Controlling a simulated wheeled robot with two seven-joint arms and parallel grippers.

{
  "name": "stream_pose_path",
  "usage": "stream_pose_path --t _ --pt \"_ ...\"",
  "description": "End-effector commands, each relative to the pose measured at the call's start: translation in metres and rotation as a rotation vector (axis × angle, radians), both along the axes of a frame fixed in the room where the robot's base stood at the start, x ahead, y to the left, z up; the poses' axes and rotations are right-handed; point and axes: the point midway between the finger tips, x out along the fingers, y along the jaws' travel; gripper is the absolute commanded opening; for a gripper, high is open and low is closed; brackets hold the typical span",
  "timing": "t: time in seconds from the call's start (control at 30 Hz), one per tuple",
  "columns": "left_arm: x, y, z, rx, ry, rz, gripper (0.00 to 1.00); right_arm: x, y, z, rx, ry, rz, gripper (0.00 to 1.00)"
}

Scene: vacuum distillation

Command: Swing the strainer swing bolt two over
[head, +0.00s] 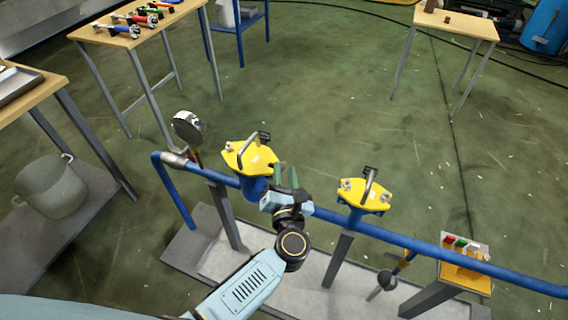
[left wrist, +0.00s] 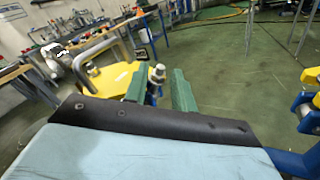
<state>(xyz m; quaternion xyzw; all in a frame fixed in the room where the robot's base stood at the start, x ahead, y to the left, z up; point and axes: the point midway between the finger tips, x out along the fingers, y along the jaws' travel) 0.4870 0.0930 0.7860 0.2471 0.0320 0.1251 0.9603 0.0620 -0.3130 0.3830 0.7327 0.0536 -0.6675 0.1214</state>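Two strainers with yellow lids and bar handles stand on a blue pipe: the left lid (head: 246,158) and the right lid (head: 364,196). Small metal swing bolts sit at the lid ends. My left gripper (head: 286,176) is at the right end of the left lid. In the left wrist view, its green fingers (left wrist: 160,88) are apart. A swing bolt with a metal nut (left wrist: 157,73) shows upright in the gap between them, beside the yellow lid (left wrist: 112,80). I cannot tell whether a finger touches it. My right gripper is not in view.
The blue pipe (head: 420,246) runs across above a grey tray. A round gauge (head: 187,127) stands at the pipe's left. A small stand with coloured blocks (head: 465,248) is at right. A tool table (head: 130,30) stands at the back left.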

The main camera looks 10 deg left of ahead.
Motion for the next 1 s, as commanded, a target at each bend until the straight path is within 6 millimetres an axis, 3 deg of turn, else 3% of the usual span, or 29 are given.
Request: stream_pose_path --t 0.2,0.57,0.8,1.0 --pt "0.027 0.007 0.0 0.001 0.0 -0.001 0.26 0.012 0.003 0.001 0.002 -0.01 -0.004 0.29" --pt "0.033 0.009 0.0 0.001 0.001 -0.001 0.26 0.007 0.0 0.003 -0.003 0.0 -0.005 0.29" --pt "0.032 0.009 0.0 0.001 0.001 -0.001 0.0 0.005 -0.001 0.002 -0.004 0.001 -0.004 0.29" --pt "0.032 0.009 0.0 -0.012 0.004 0.0 0.0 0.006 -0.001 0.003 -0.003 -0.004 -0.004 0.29"
